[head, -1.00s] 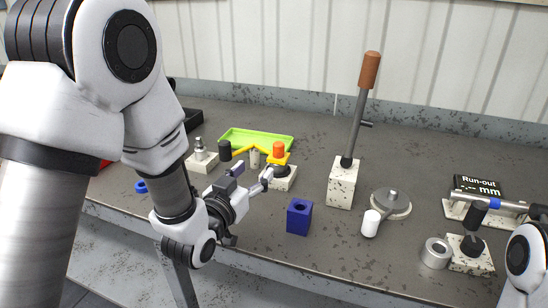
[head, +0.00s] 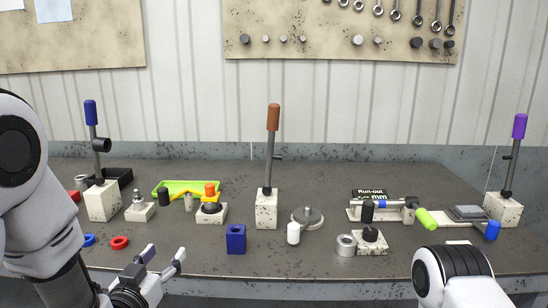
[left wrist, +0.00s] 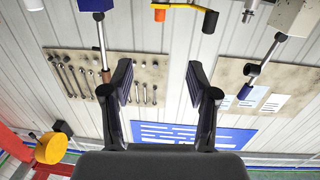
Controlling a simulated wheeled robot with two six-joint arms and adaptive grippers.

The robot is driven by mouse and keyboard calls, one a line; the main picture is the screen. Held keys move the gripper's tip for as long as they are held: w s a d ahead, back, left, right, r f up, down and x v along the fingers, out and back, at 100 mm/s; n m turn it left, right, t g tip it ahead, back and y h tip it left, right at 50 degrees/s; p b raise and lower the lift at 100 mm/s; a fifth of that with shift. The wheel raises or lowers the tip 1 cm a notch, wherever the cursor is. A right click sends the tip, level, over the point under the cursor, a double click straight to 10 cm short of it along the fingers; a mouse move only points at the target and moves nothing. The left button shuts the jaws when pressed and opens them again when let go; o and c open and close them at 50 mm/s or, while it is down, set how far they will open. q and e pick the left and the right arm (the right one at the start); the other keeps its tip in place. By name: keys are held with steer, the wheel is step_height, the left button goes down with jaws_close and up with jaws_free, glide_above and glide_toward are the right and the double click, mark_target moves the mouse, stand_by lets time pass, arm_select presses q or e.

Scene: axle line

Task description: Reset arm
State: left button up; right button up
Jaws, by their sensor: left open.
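My left gripper (head: 165,252) is low in the head view, in front of the bench's front edge. Its two fingers are spread, with nothing between them. In the left wrist view its fingers (left wrist: 161,82) are apart and empty, with the wall behind them. My right arm shows only as a rounded link at the lower right of the head view; its gripper is out of view. The white block with an orange-topped fixture and yellow arm (head: 211,207) stands on the bench, apart from my left gripper.
The dark bench (head: 330,270) carries a blue block (head: 236,239), a brown-handled lever (head: 273,117), a blue-handled lever (head: 90,112), a purple-handled lever (head: 520,126), a green tray (head: 190,187) and a red ring (head: 119,242). A tool board (head: 340,45) hangs behind.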

arm_select(q)
steer(key=s+a+f+n+g+y+p, duration=0.15)
steer(key=s+f+g, duration=0.3)
steer(key=f, duration=0.75)
steer(key=s+f+g+h+p, duration=0.1)
steer(key=s+f+g+p, duration=0.4)
steer(key=f, duration=0.8)
steer(key=s+f+g, duration=0.4)
steer(key=s, duration=0.6)
steer(key=s+a+f+g+y+b, duration=0.1)
steer(key=s+f+g, duration=0.3)
steer(key=s, duration=0.6)
steer(key=shift+s+a+f, duration=0.2)
steer(key=shift+s+f, duration=0.1)
steer(key=shift+f, duration=0.4)
arm_select(e)
steer(key=r, duration=0.3)
steer(key=w+r, duration=0.1)
steer(key=r, duration=0.1)
